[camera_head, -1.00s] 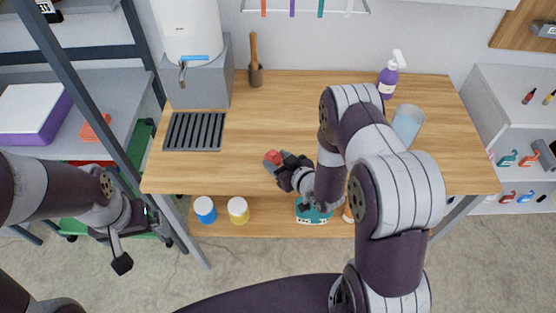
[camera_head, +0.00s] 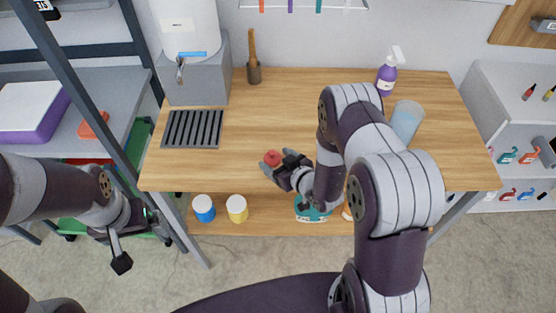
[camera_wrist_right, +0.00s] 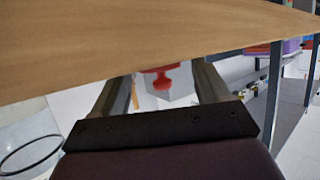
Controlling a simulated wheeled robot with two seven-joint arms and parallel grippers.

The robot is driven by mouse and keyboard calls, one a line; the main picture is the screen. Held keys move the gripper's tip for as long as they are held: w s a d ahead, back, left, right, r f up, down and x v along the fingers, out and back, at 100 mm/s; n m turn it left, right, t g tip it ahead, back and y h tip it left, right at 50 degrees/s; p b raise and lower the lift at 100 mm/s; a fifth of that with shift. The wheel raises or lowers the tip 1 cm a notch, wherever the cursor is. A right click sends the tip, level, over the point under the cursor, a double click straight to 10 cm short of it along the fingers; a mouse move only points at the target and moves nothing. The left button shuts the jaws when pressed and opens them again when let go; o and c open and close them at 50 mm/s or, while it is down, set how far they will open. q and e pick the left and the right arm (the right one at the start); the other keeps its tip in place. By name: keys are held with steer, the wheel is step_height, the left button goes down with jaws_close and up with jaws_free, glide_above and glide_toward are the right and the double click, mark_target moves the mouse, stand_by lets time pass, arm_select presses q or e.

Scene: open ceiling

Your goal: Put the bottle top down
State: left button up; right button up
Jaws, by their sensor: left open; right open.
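The red top (camera_head: 272,157), small and rounded, is near the front edge of the wooden table (camera_head: 300,110). In the right wrist view the red top (camera_wrist_right: 160,80) shows a knob and lies between the fingers, against the table's edge line. My right gripper (camera_head: 273,163) is open, with its fingers beside the top. Whether a finger still touches it, I cannot tell. My left gripper (camera_head: 132,248) is open and empty, low at the left, away from the table. My right arm hides part of the table's front right.
A purple spray bottle (camera_head: 387,78) and a translucent blue container (camera_head: 406,120) stand at the right. A dispenser (camera_head: 190,30), a black grate (camera_head: 193,128) and a wooden-handled tool in a holder (camera_head: 253,73) are at the left and back. The middle of the table is clear.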

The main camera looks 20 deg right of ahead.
steer(key=shift+r, duration=0.2)
steer(key=shift+r+p, duration=0.55)
steer(key=shift+p, duration=0.1)
steer(key=s+d+r+g, duration=0.1)
steer(key=s+d, duration=0.1)
steer(key=s+d+r+g+h, duration=0.1)
steer(key=s+r, duration=0.1)
steer(key=s, duration=0.1)
steer(key=s+d+r+h, duration=0.1)
steer(key=s+d, duration=0.1)
steer(key=s, duration=0.1)
steer(key=shift+s+d+r+g+b, duration=0.2)
steer(key=shift+d+r+g+b, duration=0.1)
steer(key=shift+d+r+g, duration=0.1)
steer(key=s+a+r+m+g+h, duration=0.2)
steer(key=s+a+r+m+g, duration=0.1)
steer(key=s+r+g, duration=0.5)
steer(key=s+r, duration=0.1)
steer(key=s, duration=0.1)
steer(key=shift+s+m+h, duration=0.3)
steer(key=shift+m, duration=0.1)
